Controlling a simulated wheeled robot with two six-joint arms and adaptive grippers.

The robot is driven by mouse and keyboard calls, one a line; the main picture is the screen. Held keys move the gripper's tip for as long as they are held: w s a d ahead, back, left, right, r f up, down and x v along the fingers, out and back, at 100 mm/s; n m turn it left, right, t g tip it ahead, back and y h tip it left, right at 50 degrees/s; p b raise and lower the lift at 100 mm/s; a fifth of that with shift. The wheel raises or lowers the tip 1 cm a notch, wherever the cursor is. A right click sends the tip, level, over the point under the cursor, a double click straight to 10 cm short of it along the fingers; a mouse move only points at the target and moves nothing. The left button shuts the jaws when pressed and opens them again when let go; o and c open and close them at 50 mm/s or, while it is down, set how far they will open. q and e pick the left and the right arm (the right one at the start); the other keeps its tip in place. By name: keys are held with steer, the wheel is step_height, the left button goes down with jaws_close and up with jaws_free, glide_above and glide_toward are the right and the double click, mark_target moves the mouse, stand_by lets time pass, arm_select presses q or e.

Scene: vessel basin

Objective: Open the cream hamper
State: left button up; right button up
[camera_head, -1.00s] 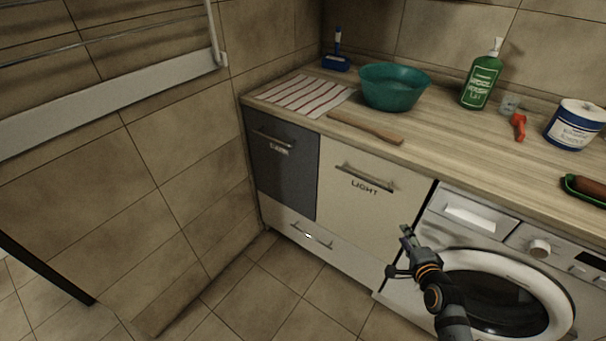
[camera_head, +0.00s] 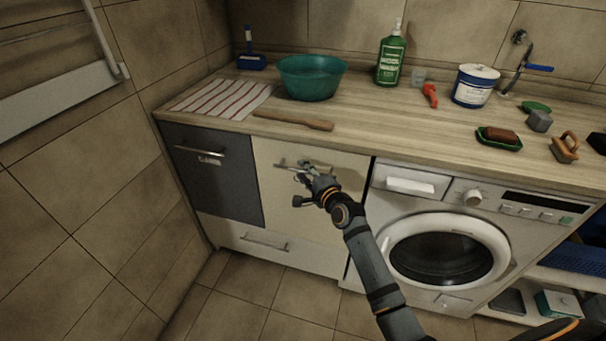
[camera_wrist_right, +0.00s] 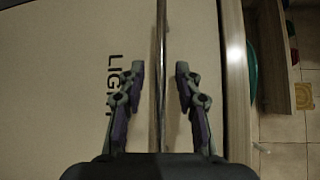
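The cream hamper (camera_head: 285,213) is a closed cream front under the counter, between the dark grey front and the washing machine. Its metal bar handle (camera_head: 286,162) is near the top, partly hidden by my right gripper (camera_head: 304,171). In the right wrist view my right gripper (camera_wrist_right: 159,73) is open, with one finger on each side of the handle bar (camera_wrist_right: 160,30). A gap shows between each finger and the bar. The word LIGHT on the cream front (camera_wrist_right: 60,80) lies to the left, partly hidden by a finger. My left gripper is not in view.
The dark grey hamper (camera_head: 208,185) is left of the cream one, with a white drawer (camera_head: 235,235) below. The washing machine (camera_head: 380,225) is to the right. A wooden paddle (camera_head: 290,121) and a teal basin (camera_head: 311,80) are on the counter (camera_head: 370,135) above. Tiled floor in front is clear.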

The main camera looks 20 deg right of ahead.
steer(key=shift+w+a, duration=0.1)
steer(key=shift+w, duration=0.25)
jaws_close()
